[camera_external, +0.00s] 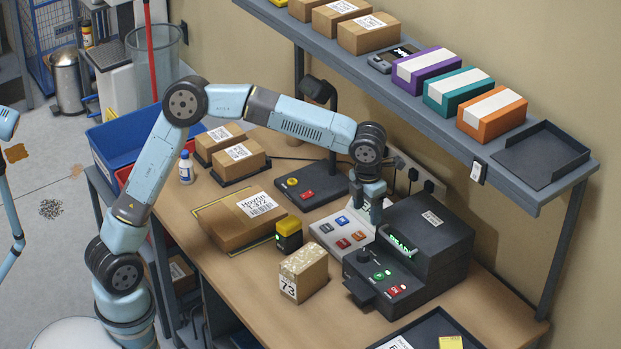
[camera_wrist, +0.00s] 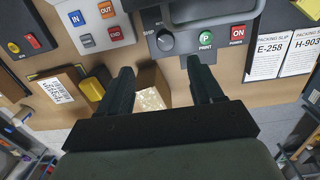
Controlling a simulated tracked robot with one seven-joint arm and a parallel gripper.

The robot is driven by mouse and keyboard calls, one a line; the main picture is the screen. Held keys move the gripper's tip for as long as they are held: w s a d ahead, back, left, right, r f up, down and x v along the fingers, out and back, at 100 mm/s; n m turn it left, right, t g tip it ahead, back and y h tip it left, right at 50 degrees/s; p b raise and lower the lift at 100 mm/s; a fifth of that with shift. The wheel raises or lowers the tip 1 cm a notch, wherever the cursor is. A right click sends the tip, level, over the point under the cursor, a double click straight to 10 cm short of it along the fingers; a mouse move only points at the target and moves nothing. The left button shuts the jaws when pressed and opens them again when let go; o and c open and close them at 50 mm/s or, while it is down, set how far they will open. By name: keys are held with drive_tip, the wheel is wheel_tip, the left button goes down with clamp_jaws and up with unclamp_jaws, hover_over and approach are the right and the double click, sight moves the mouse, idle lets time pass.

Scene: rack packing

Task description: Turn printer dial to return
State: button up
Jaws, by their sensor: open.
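The black printer (camera_external: 437,238) stands on the bench at the right, with a lit green READY display. Its dark round dial (camera_external: 363,256) is on the front left of its control panel, and it also shows in the wrist view (camera_wrist: 165,41) beside a partly readable SHIP label. I cannot tell the dial's setting. A green PRINT button (camera_wrist: 206,38) and a red POWER button (camera_wrist: 238,33) sit right of the dial. My gripper (camera_external: 374,217) is open and empty, above and just behind the dial; in the wrist view its fingers (camera_wrist: 161,66) are spread, apart from the dial.
A white panel with IN, OUT and END buttons (camera_external: 325,229) lies left of the printer. A small yellow-topped device (camera_external: 289,235) and a box marked 73 (camera_external: 304,274) stand in front. A shelf (camera_external: 520,195) with boxes overhangs the back. A dark tray (camera_external: 470,327) holds packing slips.

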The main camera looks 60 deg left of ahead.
sight(364, 252)
drive_tip(key=shift+g, duration=0.3)
drive_tip(key=f, duration=1.4)
drive_tip(key=shift+s+d, duration=0.3)
drive_tip(key=c, duration=1)
drive_tip(key=shift+c, duration=0.2)
drive_tip(key=m, duration=0.4)
drive_tip(key=shift+m, duration=2.3)
